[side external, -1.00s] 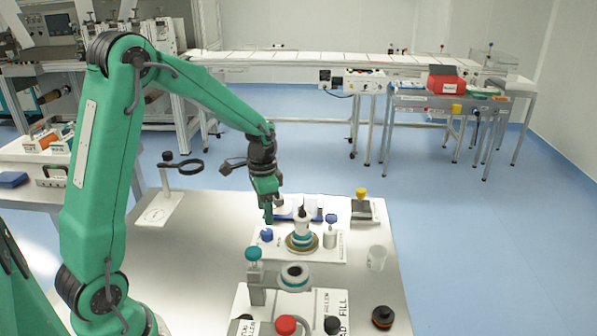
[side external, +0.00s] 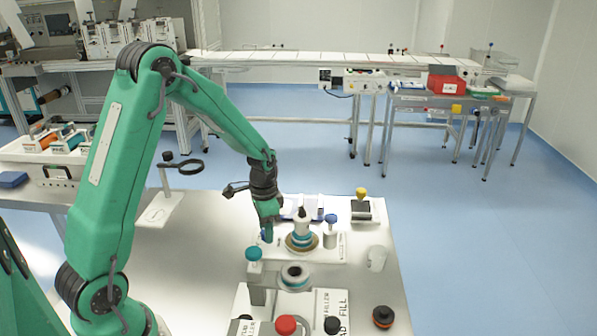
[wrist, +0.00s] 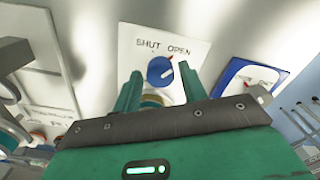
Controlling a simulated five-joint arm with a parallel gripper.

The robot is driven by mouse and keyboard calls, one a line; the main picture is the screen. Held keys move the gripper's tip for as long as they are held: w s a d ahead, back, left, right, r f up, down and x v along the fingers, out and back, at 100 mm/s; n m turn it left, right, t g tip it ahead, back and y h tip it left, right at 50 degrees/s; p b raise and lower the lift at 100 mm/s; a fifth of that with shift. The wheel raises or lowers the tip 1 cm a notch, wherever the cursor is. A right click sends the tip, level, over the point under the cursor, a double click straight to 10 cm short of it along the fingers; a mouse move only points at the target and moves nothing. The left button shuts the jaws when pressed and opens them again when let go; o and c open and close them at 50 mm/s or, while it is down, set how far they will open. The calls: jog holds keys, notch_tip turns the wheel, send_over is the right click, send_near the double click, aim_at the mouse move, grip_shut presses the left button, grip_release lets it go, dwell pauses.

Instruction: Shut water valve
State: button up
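A round blue knob (wrist: 160,71) stands on a white panel (wrist: 140,32) printed SHUT and OPEN in the wrist view. A small red mark at its far edge leans toward the word OPEN. My gripper (wrist: 158,80) is open, with one green finger on each side of the knob in that view; I cannot tell whether either touches it. In the side view my gripper (side external: 267,236) points down over the left end of a white plate (side external: 290,253) and hides most of the knob.
Close to my gripper's right are a brown-and-teal round base with a white top (side external: 302,238) and a blue-capped white cylinder (side external: 330,235). A teal-topped post (side external: 254,256) stands in front. A ring stand (side external: 165,190) is at left.

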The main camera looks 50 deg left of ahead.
jog(key=c, duration=0.7)
jog(key=shift+n, duration=0.5)
jog(key=n, duration=0.2)
jog(key=shift+n, duration=0.3)
jog(key=n, duration=0.4)
jog(key=shift+n, duration=0.3)
jog(key=n, duration=0.3)
jog(key=shift+n, duration=2.4)
jog(key=shift+w, duration=0.1)
